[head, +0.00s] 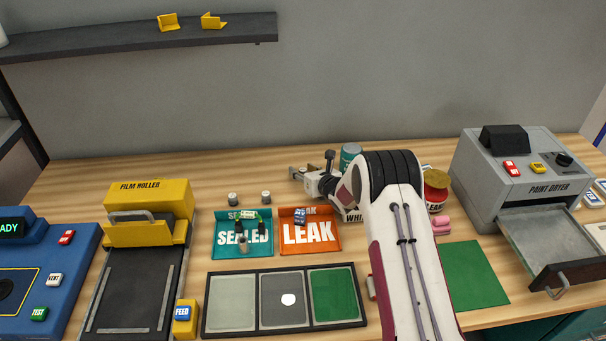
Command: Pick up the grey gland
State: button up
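Two small grey cylindrical pieces stand on the wooden table behind the trays, one on the left (233,199) and one on the right (266,197). Either could be the grey gland; they are too small to tell apart. Another small grey piece (244,247) is at the teal SEALED tray (262,250), near a green and black item (248,217). My gripper (295,174) is to the right of the right grey piece, apart from it, pointing left. Its fingertips are too small to show whether they are open.
An orange LEAK tray (334,248) holds a small blue item (299,217). In front is a black three-section tray (311,270). My arm partly hides containers at the back, including a red jar (436,194).

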aim_at(303, 169)
dwell(0.4)
jog(key=c, duration=0.9)
jog(key=shift+r, duration=0.1)
jog(key=shift+r, duration=4.9)
jog(key=shift+r, duration=0.15)
